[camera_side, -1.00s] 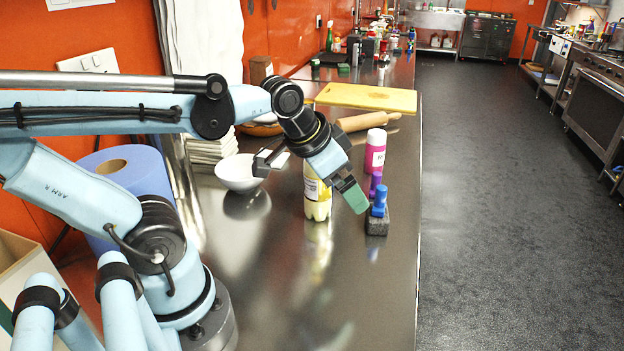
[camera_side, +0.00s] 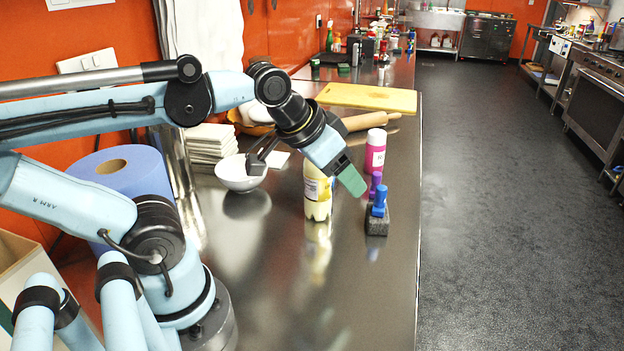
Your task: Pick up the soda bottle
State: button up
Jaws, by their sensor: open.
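The soda bottle (camera_side: 317,198) stands upright on the steel counter, with pale yellow contents and a label. Its upper part is hidden behind my gripper. My gripper (camera_side: 305,172) is open, with one dark finger to the left of the bottle and one green-tipped finger to its right. The jaws are at about the height of the bottle's upper part. I cannot tell from this view whether the bottle is between the fingers or behind them.
A white bowl (camera_side: 240,173) stands left of the bottle. A pink bottle (camera_side: 375,152) and a dark block (camera_side: 377,222) with blue and purple pieces stand to the right. A rolling pin (camera_side: 365,121) and cutting board (camera_side: 367,97) lie behind. The front counter (camera_side: 300,290) is clear.

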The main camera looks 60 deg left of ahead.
notch_tip(320, 180, up, 6)
jog(key=r, duration=0.1)
jog(key=n+t+h, duration=0.1)
jog(key=n+t, duration=0.5)
jog(key=n, duration=2.9)
send_over(318, 173)
jog(key=w+a, duration=0.3)
jog(key=shift+w+d+f, duration=0.1)
jog(key=shift+d+f, duration=0.05)
jog(key=shift+f, duration=2.05)
jog(key=shift+w+d+f, duration=0.1)
jog(key=shift+f, duration=2.05)
jog(key=shift+c, duration=0.3)
jog(key=shift+s, duration=0.1)
grip_shut()
